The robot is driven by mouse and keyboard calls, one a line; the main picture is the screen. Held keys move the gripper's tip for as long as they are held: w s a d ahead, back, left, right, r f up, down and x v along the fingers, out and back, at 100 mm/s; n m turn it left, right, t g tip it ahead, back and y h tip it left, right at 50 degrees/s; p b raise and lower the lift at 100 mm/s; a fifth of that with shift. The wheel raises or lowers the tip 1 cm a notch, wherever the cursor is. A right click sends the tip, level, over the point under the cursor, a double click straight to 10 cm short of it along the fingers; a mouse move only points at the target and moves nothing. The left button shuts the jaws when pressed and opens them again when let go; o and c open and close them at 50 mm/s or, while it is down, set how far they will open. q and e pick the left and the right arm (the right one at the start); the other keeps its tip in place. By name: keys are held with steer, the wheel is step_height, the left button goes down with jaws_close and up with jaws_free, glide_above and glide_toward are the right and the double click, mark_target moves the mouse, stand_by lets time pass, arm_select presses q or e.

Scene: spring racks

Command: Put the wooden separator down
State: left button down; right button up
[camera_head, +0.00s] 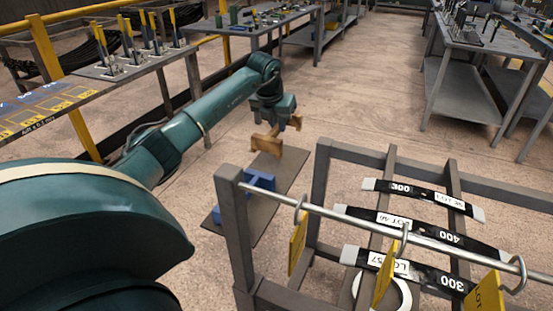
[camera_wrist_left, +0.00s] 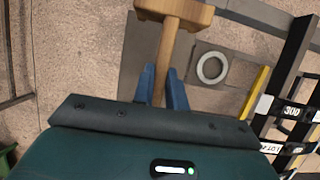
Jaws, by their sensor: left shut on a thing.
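My right gripper is not in view.
A grey metal rack (camera_head: 233,225) with a rail, hooks, yellow tags (camera_head: 298,245) and black labelled bars (camera_head: 424,229) stands at the right front. A bench with tools (camera_head: 130,65) is at the left, and another table (camera_head: 487,40) at the back right. The floor between is clear.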

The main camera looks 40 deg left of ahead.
arm_select(q)
step_height(320, 180, down, 8)
steer(key=shift+s+f, duration=0.1)
stand_by(0.4)
steer(key=shift+f, duration=0.1)
steer(key=c, duration=1.4)
jaws_free()
steer(key=shift+s+r, duration=0.1)
steer(key=shift+r, duration=0.35)
steer(key=v, duration=1.1)
steer(key=shift+r, duration=0.2)
